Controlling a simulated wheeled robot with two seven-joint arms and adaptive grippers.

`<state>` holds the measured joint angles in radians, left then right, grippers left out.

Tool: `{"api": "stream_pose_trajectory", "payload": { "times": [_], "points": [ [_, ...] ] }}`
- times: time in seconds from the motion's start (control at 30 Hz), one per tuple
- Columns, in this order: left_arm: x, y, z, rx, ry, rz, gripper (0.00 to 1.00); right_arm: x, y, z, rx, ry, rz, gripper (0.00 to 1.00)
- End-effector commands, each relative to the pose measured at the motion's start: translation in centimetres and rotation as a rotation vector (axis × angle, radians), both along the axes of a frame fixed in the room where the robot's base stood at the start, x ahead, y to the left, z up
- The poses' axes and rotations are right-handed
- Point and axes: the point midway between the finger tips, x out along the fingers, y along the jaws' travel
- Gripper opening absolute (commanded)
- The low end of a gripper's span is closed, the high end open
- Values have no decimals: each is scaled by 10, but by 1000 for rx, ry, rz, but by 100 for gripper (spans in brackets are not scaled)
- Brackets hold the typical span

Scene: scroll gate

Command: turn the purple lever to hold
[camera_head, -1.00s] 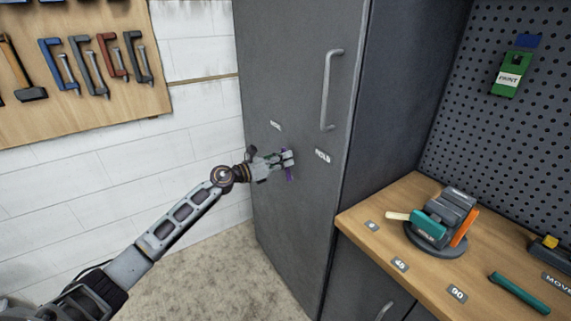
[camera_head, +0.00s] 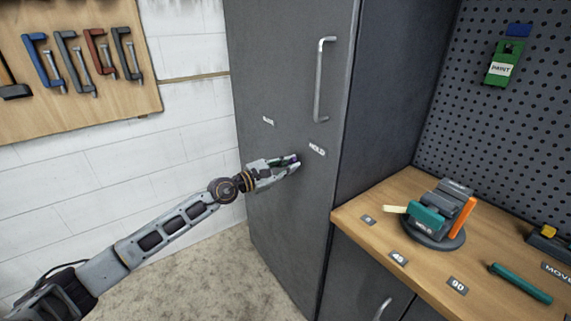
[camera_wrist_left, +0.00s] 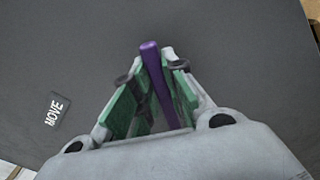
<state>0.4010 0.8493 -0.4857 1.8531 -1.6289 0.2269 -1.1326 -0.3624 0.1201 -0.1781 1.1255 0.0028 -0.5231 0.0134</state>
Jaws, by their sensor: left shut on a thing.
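The purple lever (camera_wrist_left: 152,62) sits on the front of a tall dark grey cabinet (camera_head: 285,60). My left gripper (camera_head: 293,162) is at the cabinet door, shut on the lever. In the left wrist view, the lever runs between the green-lined fingers (camera_wrist_left: 155,90) and its rounded end sticks out past them. In the head view the fingers hide most of the lever. The HOLD label (camera_head: 317,149) is just above and right of the gripper. Another label (camera_head: 268,120) is up and left; the wrist view shows a MOVE label (camera_wrist_left: 57,112). My right gripper is not in view.
A long vertical handle (camera_head: 321,80) is on the cabinet door above the HOLD label. A wooden workbench (camera_head: 385,240) on the right carries a grey vise-like device (camera_head: 440,215) and a teal-handled tool (camera_head: 520,283). The floor in front of the cabinet is clear.

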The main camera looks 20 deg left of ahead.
Motion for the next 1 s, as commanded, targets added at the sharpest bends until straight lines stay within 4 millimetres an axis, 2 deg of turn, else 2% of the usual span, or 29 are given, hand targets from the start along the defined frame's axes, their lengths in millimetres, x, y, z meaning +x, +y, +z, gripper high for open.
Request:
{"api": "stream_pose_trajectory", "payload": {
  "times": [0.33,0.77,0.8,0.93,1.0],
  "points": [
    [-5,-7,-7,104,-79,0,0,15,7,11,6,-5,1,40],
    [-6,-7,-8,116,-87,-1,0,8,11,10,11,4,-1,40],
    [-6,-7,-8,116,-87,-1,17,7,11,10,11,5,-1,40],
    [-6,-7,-8,114,-86,-1,34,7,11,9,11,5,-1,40],
    [-6,-7,-8,114,-87,0,36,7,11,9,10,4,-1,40]
  ]
}}
